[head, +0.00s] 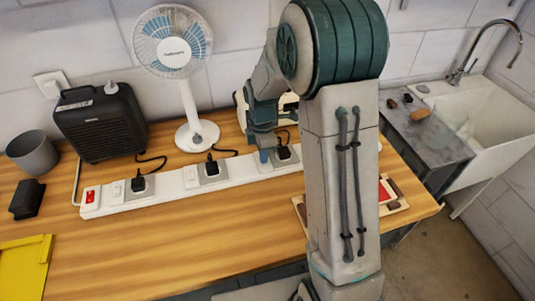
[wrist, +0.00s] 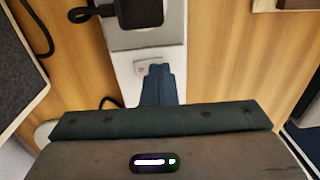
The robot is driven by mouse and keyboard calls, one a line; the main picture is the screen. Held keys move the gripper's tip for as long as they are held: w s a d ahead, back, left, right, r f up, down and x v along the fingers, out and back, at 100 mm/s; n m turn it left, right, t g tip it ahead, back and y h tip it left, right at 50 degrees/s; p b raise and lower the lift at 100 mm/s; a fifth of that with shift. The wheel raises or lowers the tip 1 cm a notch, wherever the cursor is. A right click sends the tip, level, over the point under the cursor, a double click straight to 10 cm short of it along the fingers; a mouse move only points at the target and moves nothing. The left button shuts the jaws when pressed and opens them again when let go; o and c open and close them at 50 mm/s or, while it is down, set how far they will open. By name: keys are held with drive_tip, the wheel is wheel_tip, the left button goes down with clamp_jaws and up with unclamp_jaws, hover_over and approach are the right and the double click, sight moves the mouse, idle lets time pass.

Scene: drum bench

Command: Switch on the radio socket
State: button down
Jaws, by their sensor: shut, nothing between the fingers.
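A long white power strip (head: 155,200) lies along the bench, with several sockets and a small switch beside each. My gripper (head: 264,158) is shut and empty, fingers down at the strip, just left of the black plug (head: 283,153) nearest my arm. In the wrist view my fingertips (wrist: 157,70) are beside a small pale switch with a reddish mark (wrist: 141,68), partly covering it; I cannot tell if they touch. The plug shows above it (wrist: 140,12). A cream item (head: 240,104), perhaps the radio, is mostly hidden behind my arm.
A red main switch (head: 90,196) is at the strip's left end. A black boxy heater or speaker (head: 100,124) and a white fan (head: 178,90) stand behind the strip. A grey cup (head: 33,152) is at far left.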

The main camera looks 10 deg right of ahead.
drive_tip(key=shift+d+f, duration=0.1)
drive_tip(key=shift+f, duration=0.1)
drive_tip(key=shift+w+r, duration=0.15)
drive_tip(key=shift+w, duration=0.65)
wheel_tip(320, 180, up, 14)
drive_tip(key=b, duration=0.1)
drive_tip(key=shift+w, duration=0.4)
